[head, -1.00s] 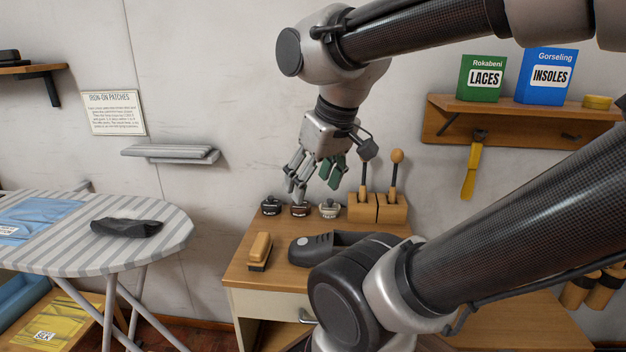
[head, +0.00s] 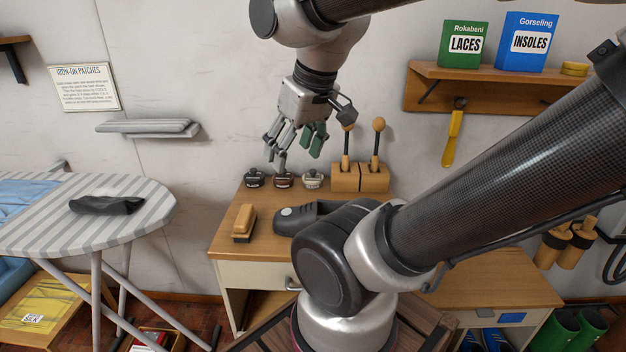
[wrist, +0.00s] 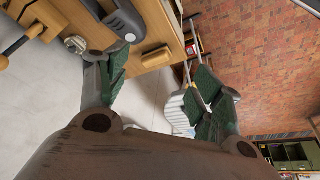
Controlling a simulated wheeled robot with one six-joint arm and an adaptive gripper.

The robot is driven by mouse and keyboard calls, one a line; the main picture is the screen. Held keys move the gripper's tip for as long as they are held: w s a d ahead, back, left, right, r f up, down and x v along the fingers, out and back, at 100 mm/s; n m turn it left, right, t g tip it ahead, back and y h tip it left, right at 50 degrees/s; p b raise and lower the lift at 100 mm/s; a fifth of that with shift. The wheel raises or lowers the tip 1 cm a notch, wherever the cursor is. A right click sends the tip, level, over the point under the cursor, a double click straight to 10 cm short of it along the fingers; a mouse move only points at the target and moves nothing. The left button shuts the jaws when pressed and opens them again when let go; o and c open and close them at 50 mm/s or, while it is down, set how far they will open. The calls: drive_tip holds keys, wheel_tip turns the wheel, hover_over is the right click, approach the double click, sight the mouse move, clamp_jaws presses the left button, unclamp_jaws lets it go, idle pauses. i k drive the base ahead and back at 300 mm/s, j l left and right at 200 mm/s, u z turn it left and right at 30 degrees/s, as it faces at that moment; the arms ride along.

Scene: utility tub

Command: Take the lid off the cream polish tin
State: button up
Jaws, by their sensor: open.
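Three small polish tins stand in a row at the back left of the wooden cabinet top. They are a black one (head: 254,179), a dark brown one (head: 284,180) and a cream one (head: 313,180) at the right of the row. Each has a knobbed top, and the cream tin's lid appears to be on. My gripper (head: 295,148) is open with nothing between its fingers, above and in line with the brown and cream tins. In the wrist view my open gripper (wrist: 163,85) shows green finger pads, with a pale tin (wrist: 75,44) beyond the left finger.
The striped ironing board (head: 110,225) is at the left. A shelf (head: 500,90) with boxes is at upper right.

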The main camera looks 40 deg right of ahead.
sight(312, 177)
drive_tip(key=i+z, duration=0.15)
drive_tip(key=z, duration=1)
